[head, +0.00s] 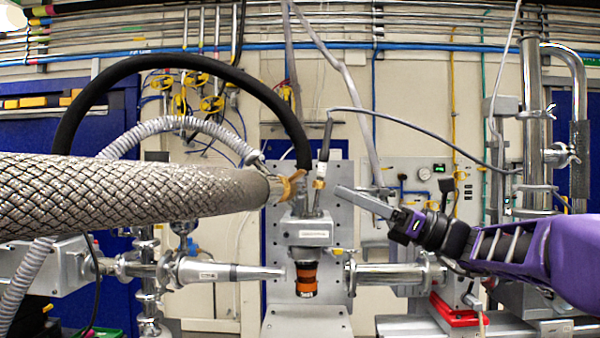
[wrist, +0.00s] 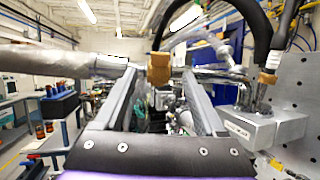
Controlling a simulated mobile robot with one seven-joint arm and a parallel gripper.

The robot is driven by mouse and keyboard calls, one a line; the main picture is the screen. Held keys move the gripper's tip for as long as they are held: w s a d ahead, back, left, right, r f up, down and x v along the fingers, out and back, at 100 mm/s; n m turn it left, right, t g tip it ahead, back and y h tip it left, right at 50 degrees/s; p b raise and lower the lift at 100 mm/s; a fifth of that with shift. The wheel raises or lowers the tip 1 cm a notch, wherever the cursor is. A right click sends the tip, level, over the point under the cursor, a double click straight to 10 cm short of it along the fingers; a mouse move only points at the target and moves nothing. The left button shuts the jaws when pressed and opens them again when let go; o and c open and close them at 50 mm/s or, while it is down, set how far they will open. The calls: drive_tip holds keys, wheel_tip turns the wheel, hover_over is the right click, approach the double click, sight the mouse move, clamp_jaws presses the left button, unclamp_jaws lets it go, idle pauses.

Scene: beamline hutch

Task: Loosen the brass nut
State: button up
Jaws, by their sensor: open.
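A brass nut (head: 290,187) shows in the head view near the end of the braided hose and below the end of the black hose, above a grey block (head: 305,232). My gripper (head: 342,190) is open and empty, to the right of the nut. Its distance to the nut is hard to tell.
A thick braided hose (head: 130,197) crosses the left side, and a black hose (head: 200,62) arches over the middle. An orange-and-black cylinder (head: 306,279) hangs under the grey block. Steel pipes (head: 390,273) lie below my gripper. A perforated plate (head: 345,250) stands behind.

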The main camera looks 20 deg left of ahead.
sight(303, 174)
drive_tip(key=x, duration=1)
drive_tip(key=shift+a+r+p, duration=0.15)
drive_tip(key=shift+a+p, duration=0.05)
drive_tip(key=shift+p, duration=0.2)
clamp_jaws()
